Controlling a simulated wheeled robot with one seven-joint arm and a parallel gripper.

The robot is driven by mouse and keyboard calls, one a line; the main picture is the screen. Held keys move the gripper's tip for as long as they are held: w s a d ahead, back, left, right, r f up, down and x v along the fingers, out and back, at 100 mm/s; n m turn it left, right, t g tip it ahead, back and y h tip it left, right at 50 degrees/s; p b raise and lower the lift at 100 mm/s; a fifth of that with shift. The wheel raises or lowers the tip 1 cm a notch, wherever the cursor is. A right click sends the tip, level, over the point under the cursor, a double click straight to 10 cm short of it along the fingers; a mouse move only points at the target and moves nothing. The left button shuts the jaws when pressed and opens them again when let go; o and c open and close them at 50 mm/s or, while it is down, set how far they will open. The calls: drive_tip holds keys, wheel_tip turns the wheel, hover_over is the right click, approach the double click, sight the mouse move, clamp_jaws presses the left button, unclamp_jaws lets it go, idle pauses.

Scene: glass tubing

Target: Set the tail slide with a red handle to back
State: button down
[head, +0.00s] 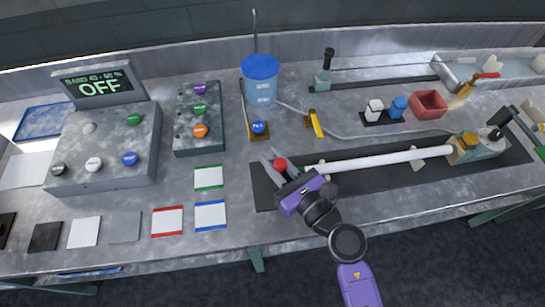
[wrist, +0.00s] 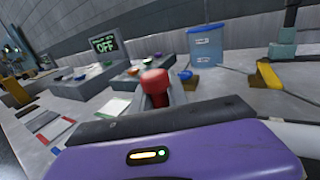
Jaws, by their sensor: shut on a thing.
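The tail slide's red handle (head: 280,164) is at the left end of the long dark rail bed (head: 262,197), near the end of the white tube (head: 375,162). My purple gripper (head: 282,174) reaches in from the front, its grey fingers on either side of the red handle and shut on it. In the wrist view the red handle (wrist: 155,84) stands upright between the fingers, just beyond the purple gripper body. The slide's base is mostly hidden behind the gripper.
A brass-coloured fitting (head: 461,149) holds the tube's right end. Left of the rail are a button box (head: 110,170), a display reading OFF (head: 97,85) and several coloured cards. A blue container (head: 260,82) and a yellow lever (head: 317,124) stand behind.

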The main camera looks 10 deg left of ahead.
drive_tip(key=a, duration=0.2)
drive_tip(key=a+r, duration=0.1)
drive_tip(key=shift+s+a+r+p, duration=0.1)
drive_tip(key=shift+s+a+p, duration=0.1)
drive_tip(key=shift+s+p, duration=0.2)
drive_tip(key=c, duration=1.3)
unclamp_jaws()
drive_tip(key=shift+c, duration=0.2)
drive_tip(key=shift+f, duration=0.2)
drive_tip(key=shift+s+d+f, duration=0.1)
drive_tip(key=shift+d, duration=0.05)
drive_tip(key=shift+s+d+f, duration=0.1)
drive_tip(key=shift+s+d, duration=0.1)
drive_tip(key=b+v, duration=0.1)
drive_tip(key=v, duration=0.6)
drive_tip(key=shift+b, duration=0.35)
